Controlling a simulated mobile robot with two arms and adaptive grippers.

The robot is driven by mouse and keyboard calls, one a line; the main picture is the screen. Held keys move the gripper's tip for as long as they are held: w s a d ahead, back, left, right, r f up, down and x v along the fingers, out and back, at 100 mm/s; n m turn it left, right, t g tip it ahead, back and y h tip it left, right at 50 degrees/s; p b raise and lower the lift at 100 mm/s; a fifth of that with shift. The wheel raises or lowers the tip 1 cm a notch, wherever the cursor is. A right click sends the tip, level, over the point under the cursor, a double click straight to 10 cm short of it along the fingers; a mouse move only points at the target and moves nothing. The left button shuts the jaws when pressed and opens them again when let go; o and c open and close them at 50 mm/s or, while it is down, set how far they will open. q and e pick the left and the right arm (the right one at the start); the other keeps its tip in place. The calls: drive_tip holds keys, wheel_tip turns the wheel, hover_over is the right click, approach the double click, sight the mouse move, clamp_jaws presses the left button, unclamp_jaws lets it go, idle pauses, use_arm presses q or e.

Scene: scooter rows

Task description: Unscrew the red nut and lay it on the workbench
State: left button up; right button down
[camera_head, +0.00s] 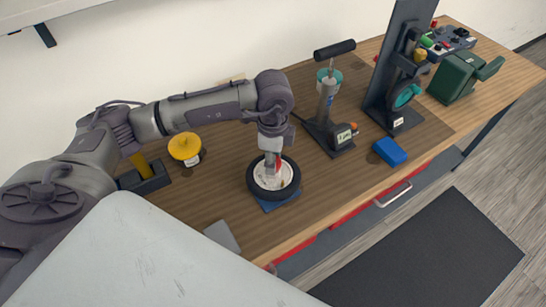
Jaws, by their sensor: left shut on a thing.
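My left gripper (271,160) reaches down over the small wheel (256,189) from above. It is shut on the red nut (278,163), of which a bit of red shows beside the fingers at the wheel's middle. The wheel has a black tyre and a pale hub and lies flat on a blue base (281,204) on the wooden workbench (330,195). The fingers hide most of the nut, and I cannot tell whether it still touches the wheel's hub. My right gripper is not in view.
A hand pump-like tool (328,110) and a dark upright stand (390,85) are behind to the right. A blue block (390,151) lies near the front edge. A yellow-capped container (185,148) stands left. A grey plate (222,237) lies at the front. Bare wood lies right of the wheel.

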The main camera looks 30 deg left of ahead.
use_arm(q)
drive_tip(key=n+p, duration=0.1)
drive_tip(key=n, duration=0.2)
drive_tip(key=shift+r, duration=0.1)
drive_tip(key=o, duration=1.2)
